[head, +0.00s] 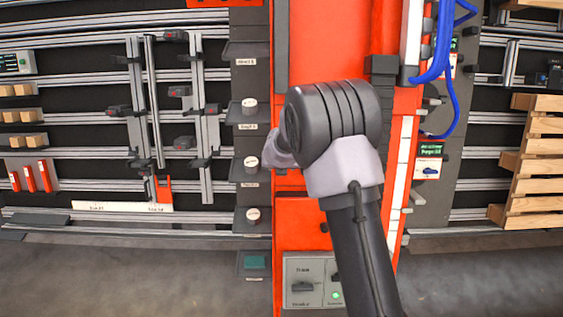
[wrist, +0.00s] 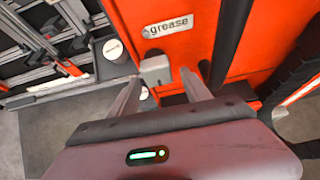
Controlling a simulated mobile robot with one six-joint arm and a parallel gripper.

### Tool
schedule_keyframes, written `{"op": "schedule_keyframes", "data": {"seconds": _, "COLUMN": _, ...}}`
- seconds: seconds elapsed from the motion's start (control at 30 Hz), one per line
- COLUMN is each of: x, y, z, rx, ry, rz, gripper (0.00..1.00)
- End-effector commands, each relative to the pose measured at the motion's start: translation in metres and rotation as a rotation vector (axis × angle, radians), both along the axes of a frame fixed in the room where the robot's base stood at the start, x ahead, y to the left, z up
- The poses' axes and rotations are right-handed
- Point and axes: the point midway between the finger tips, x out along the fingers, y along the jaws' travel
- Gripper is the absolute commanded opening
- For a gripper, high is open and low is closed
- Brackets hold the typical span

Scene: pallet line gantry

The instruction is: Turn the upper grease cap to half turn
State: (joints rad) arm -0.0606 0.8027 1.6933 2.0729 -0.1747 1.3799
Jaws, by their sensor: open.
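A grey, blocky grease cap (wrist: 155,70) sits on the red column just below a white "grease" label (wrist: 167,26) in the wrist view. I cannot tell from this view alone whether it is the upper one, and no turn mark on it can be read. My gripper (wrist: 160,78) is open, with one finger to the left of the cap and one to the right. The fingertips are close to the cap, but I cannot tell whether they touch it. In the head view my own arm hides the cap and the gripper.
The red column (head: 330,35) stands behind my arm. To its left are small dark shelves with round pale knobs (head: 251,162). Blue hoses (head: 445,65) hang at upper right. A switch box (head: 303,287) is low on the column. Wooden pallets (head: 535,150) stand right.

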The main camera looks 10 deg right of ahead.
Motion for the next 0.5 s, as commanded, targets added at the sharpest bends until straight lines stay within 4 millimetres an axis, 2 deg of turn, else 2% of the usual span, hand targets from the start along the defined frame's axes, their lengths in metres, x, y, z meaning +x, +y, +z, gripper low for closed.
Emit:
{"op": "schedule_keyframes", "data": {"seconds": 0.3, "x": -0.048, "y": 0.009, "z": 0.080, "rx": 0.000, "ry": -0.003, "rz": 0.001, "gripper": 0.56}}
{"op": "schedule_keyframes", "data": {"seconds": 0.5, "x": -0.077, "y": 0.015, "z": 0.123, "rx": 0.001, "ry": -0.003, "rz": 0.001, "gripper": 0.56}}
